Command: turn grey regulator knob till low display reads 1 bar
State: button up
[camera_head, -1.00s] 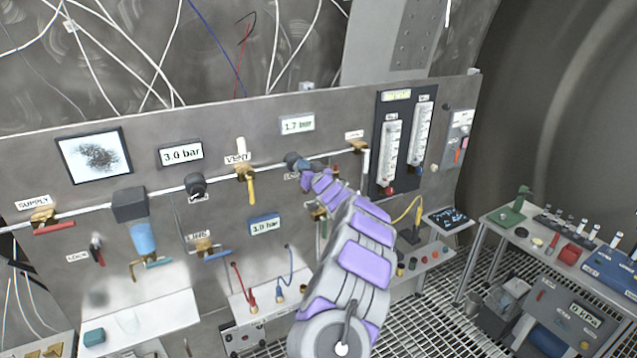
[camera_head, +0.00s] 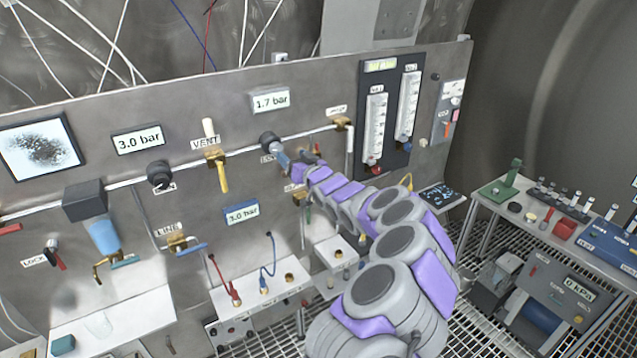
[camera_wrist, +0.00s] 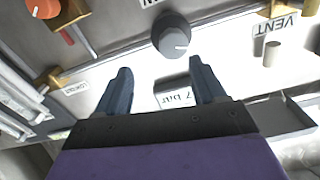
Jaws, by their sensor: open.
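The grey regulator knob (camera_head: 270,142) is on the panel just below the white display (camera_head: 270,100), which reads 1.7 bar. In the wrist view, which is turned upside down, the round grey knob (camera_wrist: 172,33) has a light mark on its face. My gripper (camera_wrist: 160,66) is open with nothing between its two blue-grey fingers. The knob shows just beyond the fingertips, roughly between them; contact is not visible. The display (camera_wrist: 175,97) shows between the fingers, partly covered. In the head view my gripper (camera_head: 284,162) is at the knob's lower right.
Another dark knob (camera_head: 160,175) sits left, under a 3.0 bar display (camera_head: 138,139). The yellow-handled VENT valve (camera_head: 216,165) is between the knobs. Flow tubes (camera_head: 391,115) stand right. A side table (camera_head: 560,215) is at far right.

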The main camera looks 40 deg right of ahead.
jog(key=a+b+v, duration=0.1)
jog(key=b+v, duration=0.5)
jog(key=v, duration=2.4)
jog(key=shift+a, duration=0.15)
dwell(1.5)
